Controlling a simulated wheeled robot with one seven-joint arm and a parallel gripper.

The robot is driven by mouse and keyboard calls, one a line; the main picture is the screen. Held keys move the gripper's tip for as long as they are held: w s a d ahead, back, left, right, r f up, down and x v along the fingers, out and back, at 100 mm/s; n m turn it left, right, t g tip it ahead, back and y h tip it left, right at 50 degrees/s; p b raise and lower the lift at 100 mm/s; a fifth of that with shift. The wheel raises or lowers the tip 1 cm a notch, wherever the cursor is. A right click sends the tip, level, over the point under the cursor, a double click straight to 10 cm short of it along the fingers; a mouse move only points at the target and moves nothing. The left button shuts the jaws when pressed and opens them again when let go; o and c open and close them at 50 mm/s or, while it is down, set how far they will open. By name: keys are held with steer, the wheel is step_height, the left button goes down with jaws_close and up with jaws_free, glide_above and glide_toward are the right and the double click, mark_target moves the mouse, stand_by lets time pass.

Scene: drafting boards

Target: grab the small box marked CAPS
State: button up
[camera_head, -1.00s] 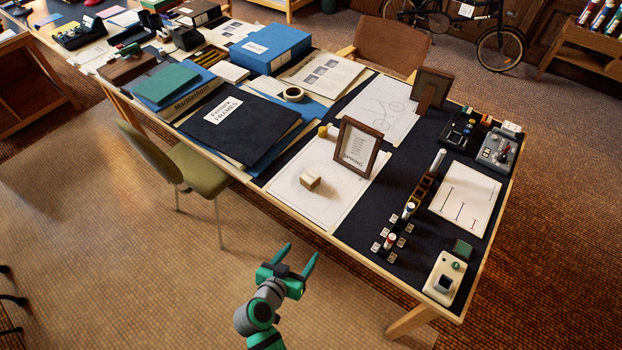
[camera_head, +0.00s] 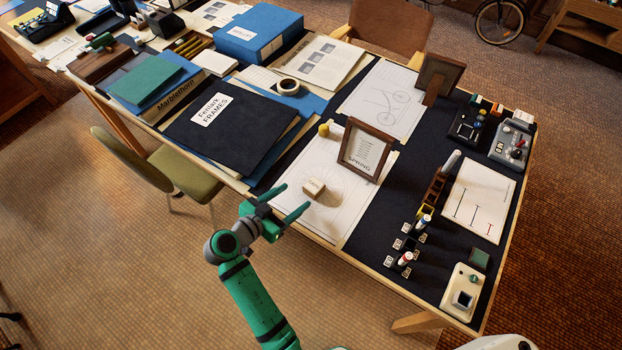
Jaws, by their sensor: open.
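A small pale tan box (camera_head: 314,189) with tiny dark lettering, too small to read surely, lies on a white drawing sheet (camera_head: 338,218) near the table's front edge. My gripper (camera_head: 283,203) is open and empty. Its two green fingers point up and right, toward the box, and in the picture the right fingertip comes close to the box's lower left. I cannot tell the exact height of the fingers, but I see no contact with the box.
A framed card (camera_head: 367,150) stands right behind the box, with a small yellow knob-like object (camera_head: 324,130) to its left. A black folder (camera_head: 226,122) lies left. Marker holders (camera_head: 407,243) stand to the right. A green chair (camera_head: 172,172) is at the front left.

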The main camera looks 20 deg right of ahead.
mark_target(308, 191)
steer(key=shift+x, duration=1.05)
steer(key=shift+d+f, duration=0.25)
steer(key=shift+d, duration=0.55)
steer(key=shift+d+f, duration=0.15)
steer(key=shift+d, duration=0.55)
steer(key=shift+x, duration=2.3)
steer(key=c, duration=1.2)
steer(key=shift+r, duration=0.2)
